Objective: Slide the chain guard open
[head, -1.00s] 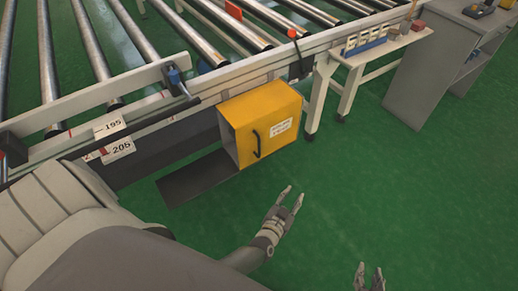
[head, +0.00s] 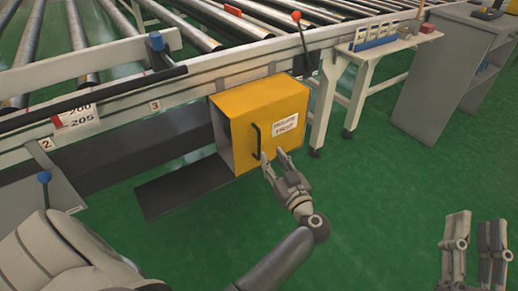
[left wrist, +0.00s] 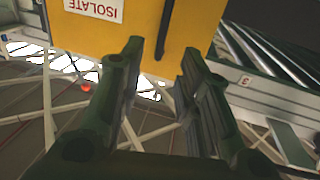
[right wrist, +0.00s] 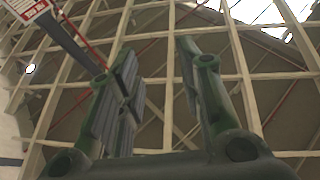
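The chain guard is a yellow box-shaped cover (head: 245,105) under the conveyor's side rail, with a black bar handle (head: 256,142) and a white label (head: 285,124). My left gripper (head: 273,158) is open just in front of the guard, its fingertips near the lower end of the handle. In the left wrist view, the handle (left wrist: 164,28) lies ahead between the two spread fingers (left wrist: 160,70), apart from them, and the label reads ISOLATE. My right gripper (head: 474,220) is open and empty at the lower right, away from the guard; its fingers also show apart in the right wrist view (right wrist: 158,60).
A dark flat plate (head: 178,186) lies left of the guard near the floor. The roller conveyor (head: 200,62) runs behind. A red-knobbed lever (head: 300,35) stands above the guard. A small table (head: 370,52) and grey cabinet (head: 440,90) stand right. The green floor ahead is clear.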

